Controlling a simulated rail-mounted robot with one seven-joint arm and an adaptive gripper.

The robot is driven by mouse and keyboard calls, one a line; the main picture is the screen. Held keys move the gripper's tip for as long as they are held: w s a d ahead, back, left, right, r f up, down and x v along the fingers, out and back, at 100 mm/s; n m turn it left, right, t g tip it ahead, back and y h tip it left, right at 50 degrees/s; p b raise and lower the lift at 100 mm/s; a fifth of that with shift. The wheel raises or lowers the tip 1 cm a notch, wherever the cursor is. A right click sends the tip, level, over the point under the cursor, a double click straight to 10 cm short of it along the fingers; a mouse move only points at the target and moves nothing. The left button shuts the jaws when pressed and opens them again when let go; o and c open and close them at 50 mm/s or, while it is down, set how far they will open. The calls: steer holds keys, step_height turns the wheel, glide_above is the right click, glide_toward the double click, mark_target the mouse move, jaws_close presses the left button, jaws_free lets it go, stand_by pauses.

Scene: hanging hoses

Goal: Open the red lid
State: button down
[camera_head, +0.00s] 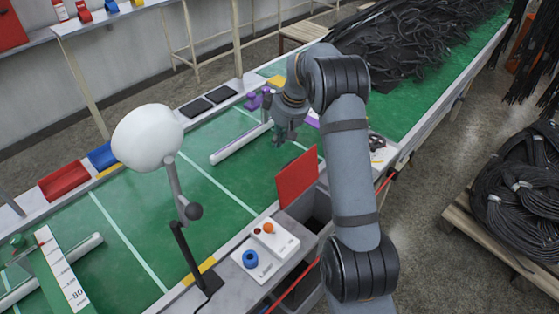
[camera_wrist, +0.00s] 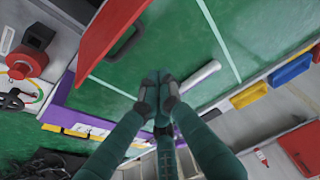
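The red lid (camera_head: 297,178) is a flat red panel standing raised at the edge of a grey bin (camera_head: 318,208), whose dark inside shows. In the wrist view the lid (camera_wrist: 105,28) is at the upper left, with a dark handle (camera_wrist: 130,38) on its face. My gripper (camera_head: 281,139) is above the green table, just beyond the lid and apart from it. In the wrist view its fingertips (camera_wrist: 158,84) are drawn together with nothing seen between them.
A white control box (camera_head: 265,250) with blue and orange buttons sits beside the bin. A white lamp (camera_head: 150,138) stands to the left. A white tube (camera_head: 240,143) lies near my gripper. Black hoses (camera_head: 420,45) are heaped at the back. The table's middle is largely clear.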

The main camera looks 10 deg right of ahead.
mark_target(294, 175)
step_height(294, 175, down, 8)
steer(key=p, duration=0.3)
steer(key=shift+s+d, duration=0.2)
steer(key=shift+s, duration=0.1)
steer(key=shift+r, duration=0.1)
